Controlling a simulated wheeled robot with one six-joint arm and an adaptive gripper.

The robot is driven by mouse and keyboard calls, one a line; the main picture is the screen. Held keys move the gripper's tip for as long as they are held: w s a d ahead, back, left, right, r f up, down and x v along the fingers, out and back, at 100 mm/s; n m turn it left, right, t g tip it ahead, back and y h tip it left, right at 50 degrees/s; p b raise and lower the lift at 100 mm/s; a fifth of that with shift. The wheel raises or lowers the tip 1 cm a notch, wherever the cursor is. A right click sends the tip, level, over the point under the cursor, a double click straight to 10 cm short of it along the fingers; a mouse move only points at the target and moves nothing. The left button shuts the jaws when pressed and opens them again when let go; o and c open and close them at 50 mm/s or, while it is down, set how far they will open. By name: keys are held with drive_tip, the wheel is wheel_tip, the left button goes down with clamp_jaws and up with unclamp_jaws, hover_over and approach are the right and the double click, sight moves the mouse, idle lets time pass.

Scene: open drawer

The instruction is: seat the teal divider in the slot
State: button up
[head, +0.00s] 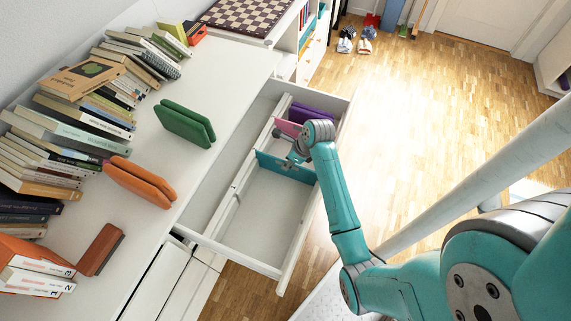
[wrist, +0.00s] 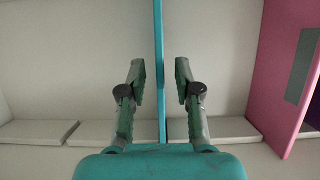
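The teal divider (head: 283,168) stands upright across the open drawer (head: 262,264), its left end by a lengthwise rail (head: 228,207). My gripper (head: 294,157) is at the divider's top edge. In the wrist view the divider (wrist: 158,45) is a thin teal strip, edge-on, between the two fingers of my gripper (wrist: 160,84). The fingers are apart with a gap on each side, touching nothing. Rail pieces (wrist: 222,129) with gaps between them cross the lower wrist view. My gripper's body hides the divider's near end, so I cannot tell whether it sits in a slot.
A pink divider (wrist: 278,72) stands right of my gripper in the wrist view, with purple pieces (head: 312,112) behind it in the drawer. Green (head: 185,124) and orange (head: 140,182) pieces and many books (head: 60,135) are on the desk. The drawer's front section is empty.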

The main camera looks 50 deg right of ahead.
drive_tip(key=v, duration=0.8)
drive_tip(key=shift+r, duration=0.2)
